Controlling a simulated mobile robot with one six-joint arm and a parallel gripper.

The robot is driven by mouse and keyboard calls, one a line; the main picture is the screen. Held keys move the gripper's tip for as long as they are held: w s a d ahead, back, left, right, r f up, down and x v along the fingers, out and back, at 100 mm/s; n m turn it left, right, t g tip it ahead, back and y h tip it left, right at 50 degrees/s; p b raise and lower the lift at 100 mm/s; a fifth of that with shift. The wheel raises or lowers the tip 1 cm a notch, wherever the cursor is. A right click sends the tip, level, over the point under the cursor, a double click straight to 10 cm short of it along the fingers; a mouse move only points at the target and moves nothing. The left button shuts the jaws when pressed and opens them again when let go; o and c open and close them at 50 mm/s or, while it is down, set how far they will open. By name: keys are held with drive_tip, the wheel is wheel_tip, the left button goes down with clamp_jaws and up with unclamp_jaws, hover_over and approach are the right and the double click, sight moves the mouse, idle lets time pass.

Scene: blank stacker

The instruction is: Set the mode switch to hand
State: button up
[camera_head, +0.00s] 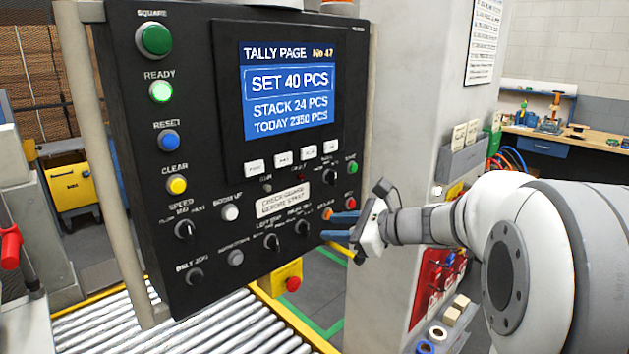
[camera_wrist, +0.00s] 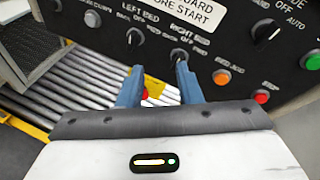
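The likely mode switch is a black rotary knob (camera_wrist: 266,31) at the upper right of the wrist view, with OFF and AUTO lettering beside it. Its white mark appears to lean towards AUTO; the rest of its label is cut off. In the head view the knob (camera_head: 330,173) is small, left of the green button, and its lettering is unreadable. My gripper (camera_head: 338,226) is in front of the panel's lower right, below that knob. Its two blue fingers are apart with nothing between them; they also show in the wrist view (camera_wrist: 160,78).
The black control panel (camera_head: 190,100) has a lit screen (camera_head: 288,90). Near my fingers are the RIGHT BED knob (camera_wrist: 180,56), orange button (camera_wrist: 221,77), red button (camera_wrist: 261,96) and green button (camera_wrist: 313,62). A roller conveyor (camera_head: 190,330) runs below. A grey pillar (camera_head: 400,100) stands to the right.

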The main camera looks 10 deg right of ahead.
sight(335, 178)
drive_tip(key=w+d+r+m+t, duration=0.4)
drive_tip(key=w+d+m+t, duration=0.1)
drive_tip(key=w+d+m, duration=0.2)
drive_tip(key=x, duration=0.2)
drive_tip(key=p+x, duration=0.1)
drive_tip(key=x, duration=0.4)
drive_tip(key=shift+w+d+r, duration=0.15)
drive_tip(key=shift+w+r, duration=0.15)
drive_tip(key=shift+w, duration=0.1)
